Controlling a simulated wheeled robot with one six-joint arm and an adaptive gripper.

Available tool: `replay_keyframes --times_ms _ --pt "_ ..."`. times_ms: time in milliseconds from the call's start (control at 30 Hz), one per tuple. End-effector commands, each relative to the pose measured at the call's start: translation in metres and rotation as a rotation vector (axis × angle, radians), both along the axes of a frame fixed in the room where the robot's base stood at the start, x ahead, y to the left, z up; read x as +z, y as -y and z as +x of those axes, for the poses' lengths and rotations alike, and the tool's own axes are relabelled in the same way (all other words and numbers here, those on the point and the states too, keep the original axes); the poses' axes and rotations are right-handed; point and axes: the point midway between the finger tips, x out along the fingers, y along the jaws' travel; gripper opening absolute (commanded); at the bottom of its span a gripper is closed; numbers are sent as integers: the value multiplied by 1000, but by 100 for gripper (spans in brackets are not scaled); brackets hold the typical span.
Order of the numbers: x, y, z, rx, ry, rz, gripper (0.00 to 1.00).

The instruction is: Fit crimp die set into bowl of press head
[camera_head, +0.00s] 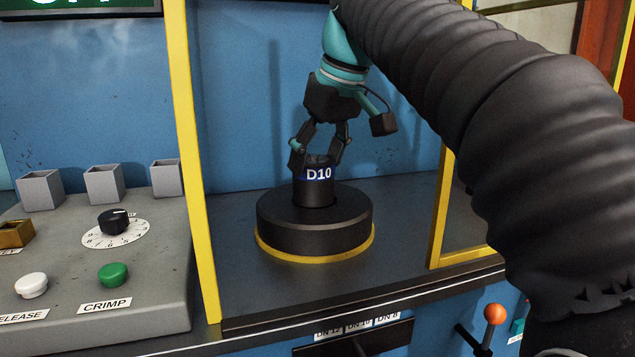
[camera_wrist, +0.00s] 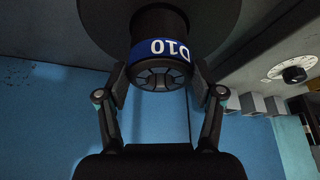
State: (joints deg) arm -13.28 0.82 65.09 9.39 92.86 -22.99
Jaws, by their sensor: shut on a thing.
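The crimp die set is a dark cylinder with a blue band marked D10 (camera_head: 318,188). It stands upright at the middle of the press head (camera_head: 315,233), a wide black round body with a yellow ring at its base. My gripper (camera_head: 319,160) reaches down from above and is shut on the upper part of the die set. In the wrist view the die set (camera_wrist: 165,62) sits between my two fingers, its segmented end face showing. Its lower end is hidden inside or behind the press head's top, so I cannot tell how deep it sits.
A yellow frame post (camera_head: 192,150) stands left of the press head. A control panel (camera_head: 100,260) with a dial (camera_head: 113,221), a green button (camera_head: 113,275) and grey square cups lies farther left. An orange-knobbed lever (camera_head: 495,314) is at lower right. My arm covers the right side.

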Motion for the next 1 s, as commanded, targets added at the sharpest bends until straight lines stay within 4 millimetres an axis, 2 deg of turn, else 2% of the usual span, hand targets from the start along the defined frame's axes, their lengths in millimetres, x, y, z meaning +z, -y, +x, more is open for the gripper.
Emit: replay_keyframes --times_ms 100,300,567,600,667,1000 --pt "-20 0 0 1 -13 -4 0" --pt "-42 -1 1 3 -17 -5 0" --pt "-42 -3 1 5 -17 -4 0" --pt "-43 -3 1 5 -20 -4 77" --pt "-42 -2 1 5 -19 -4 92" --pt "-37 1 0 -1 -12 -3 92"
